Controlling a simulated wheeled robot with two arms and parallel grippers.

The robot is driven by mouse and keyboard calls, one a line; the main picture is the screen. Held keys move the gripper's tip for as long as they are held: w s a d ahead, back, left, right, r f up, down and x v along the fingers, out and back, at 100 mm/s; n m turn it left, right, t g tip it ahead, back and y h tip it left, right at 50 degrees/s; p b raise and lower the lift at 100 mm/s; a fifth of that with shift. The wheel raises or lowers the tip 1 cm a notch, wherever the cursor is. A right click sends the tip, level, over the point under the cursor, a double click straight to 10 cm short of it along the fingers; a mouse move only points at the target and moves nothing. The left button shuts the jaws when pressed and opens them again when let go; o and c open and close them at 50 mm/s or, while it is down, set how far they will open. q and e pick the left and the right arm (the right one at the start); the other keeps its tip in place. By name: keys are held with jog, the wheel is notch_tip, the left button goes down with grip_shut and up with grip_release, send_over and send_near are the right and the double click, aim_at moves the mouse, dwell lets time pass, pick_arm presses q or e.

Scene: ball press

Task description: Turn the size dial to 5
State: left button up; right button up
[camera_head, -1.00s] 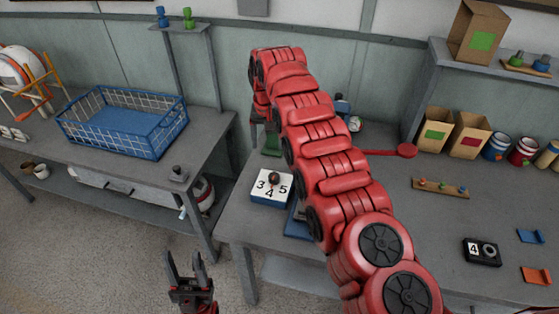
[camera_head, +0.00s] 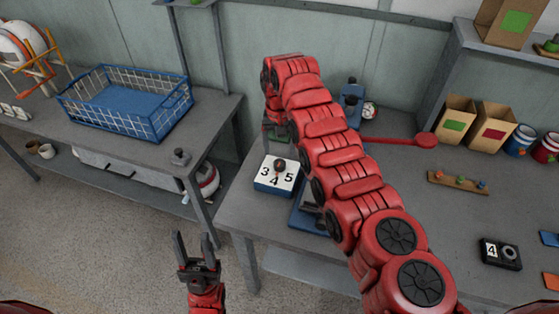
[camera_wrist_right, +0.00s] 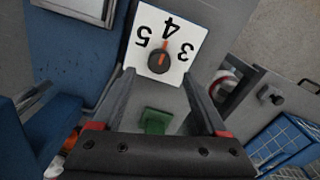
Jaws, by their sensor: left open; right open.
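The size dial is a dark round knob (camera_wrist_right: 159,62) with an orange pointer on a white plate (camera_wrist_right: 142,64) marked 3, 4 and 5. The pointer is toward the 4. The dial plate also shows on the table in the head view (camera_head: 265,183). My right gripper (camera_wrist_right: 158,76) is open, its two fingers reaching toward the plate, one on each side of the knob's lower edge. I cannot tell whether they touch it. In the head view my right arm hides most of that gripper. My left gripper (camera_head: 194,240) is open and empty above the floor.
A green block (camera_wrist_right: 155,121) lies near the dial, between the right fingers in the wrist view. A red lever (camera_head: 425,140) sticks out behind my right arm. A black box showing 4 (camera_head: 500,252) sits at right. A blue wire basket (camera_head: 150,122) stands on the left table.

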aim_at(280, 163)
notch_tip(280, 163, down, 6)
jog(key=shift+w+f, duration=0.1)
grip_shut()
dwell(0.5)
